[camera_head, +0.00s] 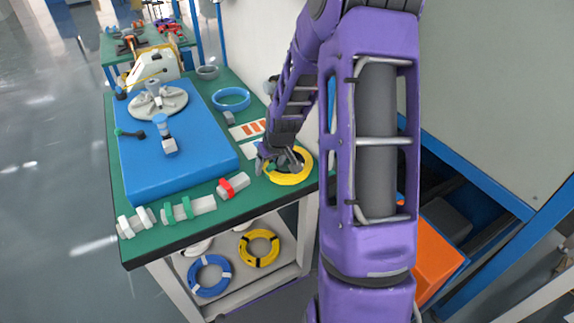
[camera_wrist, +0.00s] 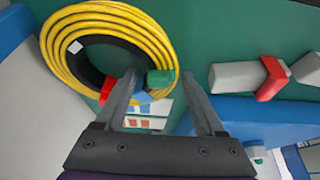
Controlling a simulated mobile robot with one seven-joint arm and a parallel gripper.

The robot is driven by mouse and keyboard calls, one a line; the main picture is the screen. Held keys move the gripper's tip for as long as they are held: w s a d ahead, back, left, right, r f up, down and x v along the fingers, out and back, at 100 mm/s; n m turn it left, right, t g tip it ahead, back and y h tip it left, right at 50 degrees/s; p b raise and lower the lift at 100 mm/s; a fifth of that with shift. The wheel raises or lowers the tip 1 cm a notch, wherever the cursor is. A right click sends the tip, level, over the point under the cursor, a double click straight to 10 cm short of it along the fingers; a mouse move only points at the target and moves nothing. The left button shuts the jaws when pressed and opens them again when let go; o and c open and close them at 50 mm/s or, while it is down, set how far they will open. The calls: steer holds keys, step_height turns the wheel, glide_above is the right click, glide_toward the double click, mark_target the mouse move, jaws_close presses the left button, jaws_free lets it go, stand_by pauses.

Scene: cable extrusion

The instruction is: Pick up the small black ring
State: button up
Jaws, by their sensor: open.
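A black ring (camera_wrist: 80,68) lies just inside a larger yellow coil (camera_wrist: 60,30) in the wrist view, with a white tag on its left part. In the head view the yellow coil (camera_head: 289,178) lies at the right edge of the green bench, with my gripper (camera_head: 281,163) over it and hiding most of its middle. My gripper is open and empty in the wrist view (camera_wrist: 160,75). Its fingertips are near the lower right side of the coil, with a green piece (camera_wrist: 160,80) showing between them. A red piece (camera_wrist: 107,92) is partly hidden by the left finger.
A blue raised board (camera_head: 190,150) covers much of the bench (camera_head: 140,225). A blue ring (camera_head: 231,98) and a grey ring (camera_head: 207,72) lie behind. A grey block with a red band (camera_head: 233,185) is left of the coil. More coils (camera_head: 259,248) lie on the lower shelf.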

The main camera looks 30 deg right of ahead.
jaws_close()
stand_by(0.5)
